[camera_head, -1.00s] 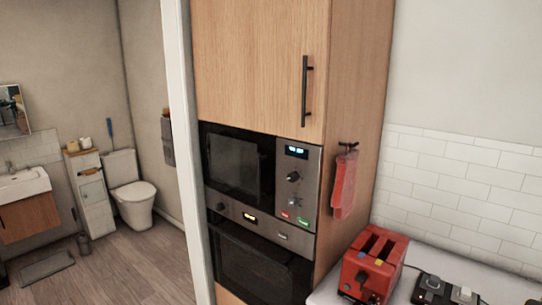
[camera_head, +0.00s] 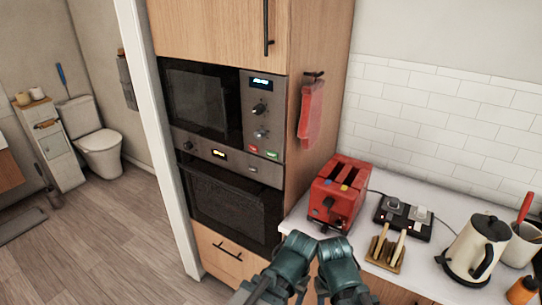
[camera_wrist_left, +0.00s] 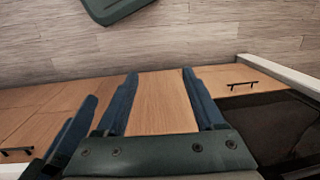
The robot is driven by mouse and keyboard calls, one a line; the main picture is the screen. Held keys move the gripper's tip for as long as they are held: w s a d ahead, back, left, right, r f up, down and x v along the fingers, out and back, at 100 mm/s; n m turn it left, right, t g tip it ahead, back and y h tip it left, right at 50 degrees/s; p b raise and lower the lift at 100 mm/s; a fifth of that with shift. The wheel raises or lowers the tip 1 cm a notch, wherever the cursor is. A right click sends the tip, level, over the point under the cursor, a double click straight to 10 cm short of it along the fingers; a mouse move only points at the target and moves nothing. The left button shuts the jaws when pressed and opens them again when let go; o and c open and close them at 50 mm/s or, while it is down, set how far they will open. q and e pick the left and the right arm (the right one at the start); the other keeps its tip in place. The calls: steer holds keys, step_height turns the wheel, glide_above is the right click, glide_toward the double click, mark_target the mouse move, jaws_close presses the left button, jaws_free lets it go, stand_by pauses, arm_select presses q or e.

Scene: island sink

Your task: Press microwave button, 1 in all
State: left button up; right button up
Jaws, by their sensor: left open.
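The microwave (camera_head: 203,101) is built into the wooden cabinet, with a dark door and a metal control panel on its right. The panel has a lit display (camera_head: 262,83), a knob, a red button (camera_head: 252,149) and a green button (camera_head: 271,154). Teal parts of my two arms show at the bottom centre of the head view, well below the panel, touching nothing I can make out. My left gripper (camera_wrist_left: 160,74) is open and empty in the left wrist view, its blue fingers apart. I cannot make out the right gripper's jaws.
An oven (camera_head: 235,206) sits below the microwave. A red cloth (camera_head: 312,115) hangs on the cabinet side. The counter holds a red toaster (camera_head: 338,193), a toast rack (camera_head: 384,250), a black switch board and a kettle (camera_head: 475,250). Open floor lies to the left.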

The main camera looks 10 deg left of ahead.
arm_select(q)
jaws_close()
stand_by(1.5)
